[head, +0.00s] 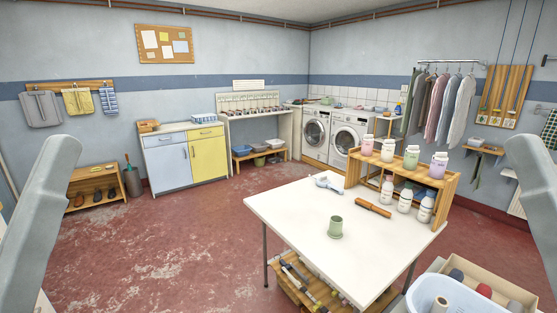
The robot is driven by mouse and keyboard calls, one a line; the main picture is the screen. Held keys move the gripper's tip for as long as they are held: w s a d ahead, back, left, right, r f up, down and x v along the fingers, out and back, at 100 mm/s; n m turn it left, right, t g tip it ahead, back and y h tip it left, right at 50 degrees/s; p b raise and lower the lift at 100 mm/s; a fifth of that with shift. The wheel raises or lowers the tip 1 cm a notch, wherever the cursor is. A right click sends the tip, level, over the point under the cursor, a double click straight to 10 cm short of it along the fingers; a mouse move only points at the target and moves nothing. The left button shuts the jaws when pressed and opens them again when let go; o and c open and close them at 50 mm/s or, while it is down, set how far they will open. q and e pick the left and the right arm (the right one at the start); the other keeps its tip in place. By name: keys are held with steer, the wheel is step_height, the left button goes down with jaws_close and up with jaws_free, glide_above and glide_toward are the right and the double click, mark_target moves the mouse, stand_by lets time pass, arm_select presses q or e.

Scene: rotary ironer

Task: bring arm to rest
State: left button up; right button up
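A pale grey link of my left arm rises along the left edge of the head view, over the floor. A similar link of my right arm stands at the right edge, beside the wall shelf. Both links are apart from the white table (290,217). Neither gripper shows in the view, so I cannot see the fingers or anything they might hold.
On the table are a green cup (335,227), a brown wooden-looking roll (373,208), a light blue tool (328,185) and a wooden rack (447,187) with bottles. The red floor (170,238) left of the table is open.

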arm_select(q)
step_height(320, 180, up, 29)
steer(key=p, duration=2.5)
steer(key=shift+p, duration=0.4)
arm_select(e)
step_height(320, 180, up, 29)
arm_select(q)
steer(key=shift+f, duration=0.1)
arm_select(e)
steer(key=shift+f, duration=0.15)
